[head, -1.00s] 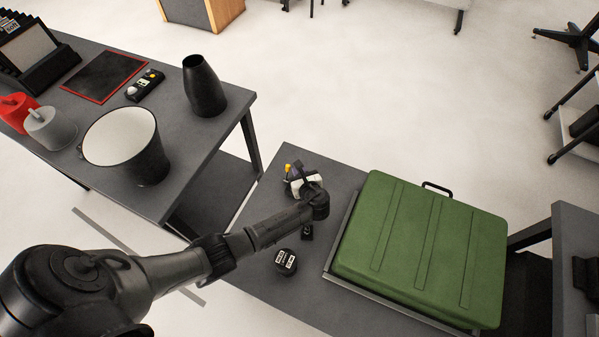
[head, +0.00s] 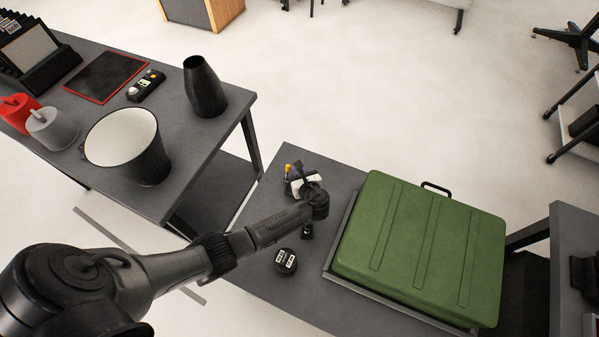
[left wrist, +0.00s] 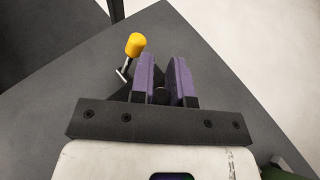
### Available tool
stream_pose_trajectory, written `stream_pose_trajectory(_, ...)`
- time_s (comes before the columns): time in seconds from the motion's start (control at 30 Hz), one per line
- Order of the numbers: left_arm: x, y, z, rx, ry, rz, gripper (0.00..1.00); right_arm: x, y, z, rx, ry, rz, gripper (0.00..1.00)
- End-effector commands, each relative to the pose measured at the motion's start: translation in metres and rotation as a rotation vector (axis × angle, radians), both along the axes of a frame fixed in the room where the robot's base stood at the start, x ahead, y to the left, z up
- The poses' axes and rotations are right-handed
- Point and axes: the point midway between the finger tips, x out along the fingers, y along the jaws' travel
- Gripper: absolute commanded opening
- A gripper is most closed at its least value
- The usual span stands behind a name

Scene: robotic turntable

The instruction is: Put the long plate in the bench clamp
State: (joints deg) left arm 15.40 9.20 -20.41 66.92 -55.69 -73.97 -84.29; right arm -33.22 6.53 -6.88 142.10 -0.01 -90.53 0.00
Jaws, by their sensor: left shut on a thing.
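My left gripper (left wrist: 163,85) has purple fingers on a black crossbar, shown in the left wrist view. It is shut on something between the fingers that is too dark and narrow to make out. The long plate cannot be told apart in either view. A yellow-tipped handle (left wrist: 135,45) on a metal rod stands just left of the fingers. It may belong to the bench clamp, whose body I cannot make out. In the head view the yellow tip (head: 287,167) shows beside my gripper, whose fingertips are hidden by my wrist. My right gripper is out of view.
A large green case (head: 420,245) lies on the low grey table (head: 335,160), right of my arm. A round black item with a white label (head: 286,262) is below my wrist. A higher table (head: 200,135) at left holds a white-lined bucket (head: 122,135) and a black vase (head: 204,88).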

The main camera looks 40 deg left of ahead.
Motion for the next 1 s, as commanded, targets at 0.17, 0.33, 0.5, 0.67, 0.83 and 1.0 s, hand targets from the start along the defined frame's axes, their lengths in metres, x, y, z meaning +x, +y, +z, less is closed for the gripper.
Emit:
stream_pose_trajectory(0.17,0.0004,-0.0003,0.0017,0.0,0.0,-0.001,0.0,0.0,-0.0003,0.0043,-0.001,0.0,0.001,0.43)
stream_pose_trajectory(0.33,0.0003,-0.0002,0.0009,0.0,0.0,-0.001,0.0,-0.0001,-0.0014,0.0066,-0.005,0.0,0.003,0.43)
stream_pose_trajectory(0.5,0.0003,-0.0002,0.0002,0.0,0.0,-0.001,0.0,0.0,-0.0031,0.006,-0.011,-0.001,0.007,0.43)
stream_pose_trajectory(0.67,0.0004,-0.0002,0.0003,0.0,0.0,-0.001,0.0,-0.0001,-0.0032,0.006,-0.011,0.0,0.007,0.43)
stream_pose_trajectory(0.83,0.0004,-0.0001,0.0005,0.0,0.0,-0.001,0.0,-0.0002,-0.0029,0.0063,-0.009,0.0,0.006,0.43)
stream_pose_trajectory(1.0,0.0005,-0.0001,0.0014,0.0,0.0,-0.001,0.0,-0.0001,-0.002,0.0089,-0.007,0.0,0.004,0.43)
